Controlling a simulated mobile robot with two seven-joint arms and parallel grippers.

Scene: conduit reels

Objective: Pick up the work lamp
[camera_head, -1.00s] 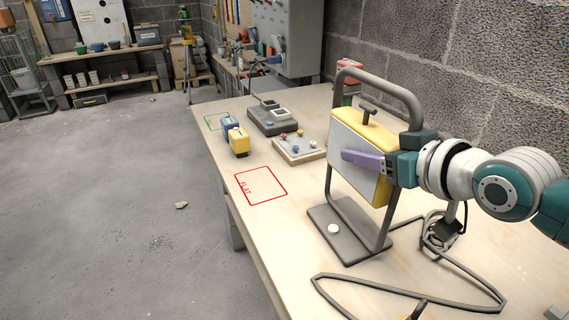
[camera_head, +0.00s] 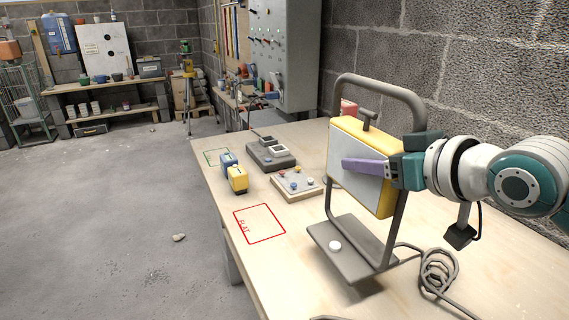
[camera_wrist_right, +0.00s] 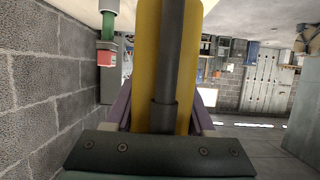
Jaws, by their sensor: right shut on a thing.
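The work lamp (camera_head: 358,178) has a yellow body with a pale front panel, in a grey tube frame with a flat base plate (camera_head: 345,247). My right gripper (camera_head: 368,166) reaches in from the right and is shut on the lamp's body, one purple finger lying across the pale panel. In the right wrist view the yellow body and grey tube (camera_wrist_right: 172,50) stand between the purple fingers. The base seems a little above the table, with a shadow below it. The lamp's cable (camera_head: 438,270) lies coiled on the right. My left gripper is out of view.
On the workbench (camera_head: 225,180) are a red-outlined area (camera_head: 259,223), a blue and yellow block pair (camera_head: 236,178), a board with coloured knobs (camera_head: 296,186) and a dark grey box (camera_head: 270,156). A block wall (camera_head: 470,70) runs behind.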

